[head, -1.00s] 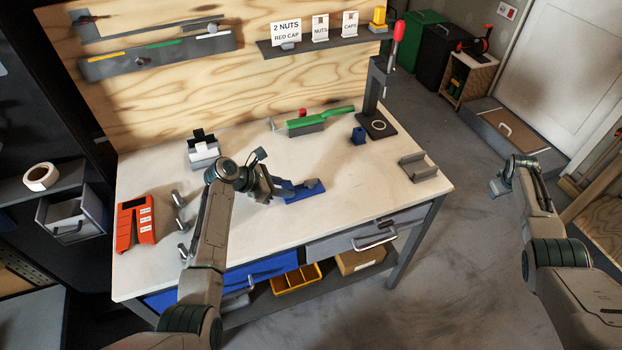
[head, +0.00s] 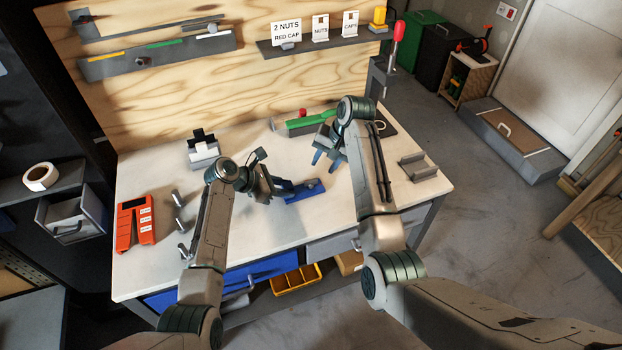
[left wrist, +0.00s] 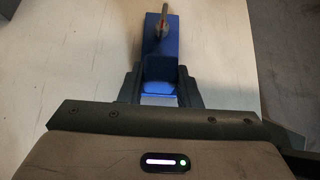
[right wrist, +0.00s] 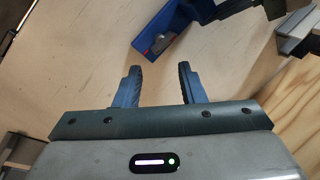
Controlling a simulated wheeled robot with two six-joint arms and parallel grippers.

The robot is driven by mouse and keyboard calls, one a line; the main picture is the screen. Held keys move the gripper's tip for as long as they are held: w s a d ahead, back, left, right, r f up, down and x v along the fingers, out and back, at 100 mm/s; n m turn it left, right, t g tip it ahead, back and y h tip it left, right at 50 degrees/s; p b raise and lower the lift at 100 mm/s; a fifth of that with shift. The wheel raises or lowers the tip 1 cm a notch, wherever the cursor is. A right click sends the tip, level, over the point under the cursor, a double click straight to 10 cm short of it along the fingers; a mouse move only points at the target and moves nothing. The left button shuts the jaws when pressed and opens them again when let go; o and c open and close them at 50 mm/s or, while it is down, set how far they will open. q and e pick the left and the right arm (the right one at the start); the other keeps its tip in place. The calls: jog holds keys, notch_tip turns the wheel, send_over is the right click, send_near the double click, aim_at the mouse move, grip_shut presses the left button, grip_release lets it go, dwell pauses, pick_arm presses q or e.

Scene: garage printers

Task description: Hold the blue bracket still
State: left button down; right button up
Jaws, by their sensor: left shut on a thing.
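The blue bracket (head: 305,192) lies flat on the white workbench, near its middle. My left gripper (head: 282,188) is shut on its left end; the left wrist view shows the fingers (left wrist: 160,88) on both sides of the bracket's near end (left wrist: 161,70). A small grey-brown piece (left wrist: 164,22) shows on the bracket's far part. My right gripper (head: 326,160) is open and empty, above the bench, behind and right of the bracket. The right wrist view shows its two blue fingers (right wrist: 160,70) apart, with the bracket (right wrist: 165,28) beyond them.
A green-handled tool (head: 300,124) lies behind my right gripper. A grey holder (head: 418,167) sits at the right edge. An orange holder (head: 135,222) and several metal cylinders are at left.

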aim_at(311, 180)
jog(key=shift+s+a, duration=0.3)
jog(key=shift+a, duration=0.05)
jog(key=shift+c, duration=0.6)
jog(key=w+a+r+m+g+h, duration=0.1)
jog(key=a+r+m+h, duration=0.25)
jog(key=m, duration=0.85)
jog(key=shift+d+f, duration=0.15)
jog(key=shift+f, duration=4.8)
